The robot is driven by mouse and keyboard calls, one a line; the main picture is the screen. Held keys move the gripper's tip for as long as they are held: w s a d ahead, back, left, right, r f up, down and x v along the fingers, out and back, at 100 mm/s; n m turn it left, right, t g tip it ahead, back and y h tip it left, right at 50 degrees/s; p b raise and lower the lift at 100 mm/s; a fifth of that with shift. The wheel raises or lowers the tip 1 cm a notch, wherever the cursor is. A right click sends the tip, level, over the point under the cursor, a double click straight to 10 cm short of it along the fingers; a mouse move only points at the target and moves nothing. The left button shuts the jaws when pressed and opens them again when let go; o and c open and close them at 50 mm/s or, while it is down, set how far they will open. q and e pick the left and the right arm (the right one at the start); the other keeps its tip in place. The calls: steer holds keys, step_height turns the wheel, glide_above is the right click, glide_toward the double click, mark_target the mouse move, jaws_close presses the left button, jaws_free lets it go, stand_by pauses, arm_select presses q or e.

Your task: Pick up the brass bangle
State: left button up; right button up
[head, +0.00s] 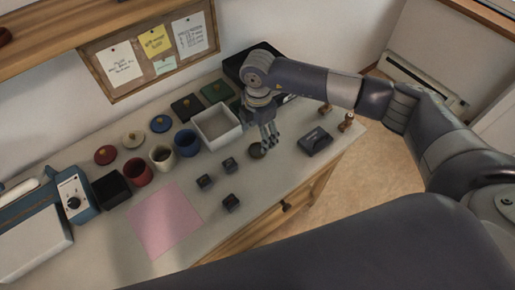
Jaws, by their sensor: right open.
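My right gripper (269,140) points down over the table, open, with its fingers just right of the white open box. A small dark olive-brown round thing (257,151) lies on the table right by its fingertips. It may be the brass bangle, but it is too small to tell whether it is a ring or a disc. I cannot tell whether the fingers touch it. No other clear bangle shows. My left gripper is not in view.
The white box (217,125) stands left of the gripper. Small dark blocks (231,202) lie in front, and a dark case (315,141) lies right. Red (138,171), cream (162,158) and blue (187,142) cups stand left. A pink sheet (166,219) lies flat near the front edge.

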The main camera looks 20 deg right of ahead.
mark_target(258, 152)
steer(key=shift+f, duration=0.9)
step_height(258, 152, down, 4)
steer(key=shift+a+f+p, duration=0.1)
steer(key=shift+a+p, duration=0.05)
steer(key=shift+p, duration=0.85)
steer(key=shift+f, duration=0.6)
steer(key=c, duration=1.1)
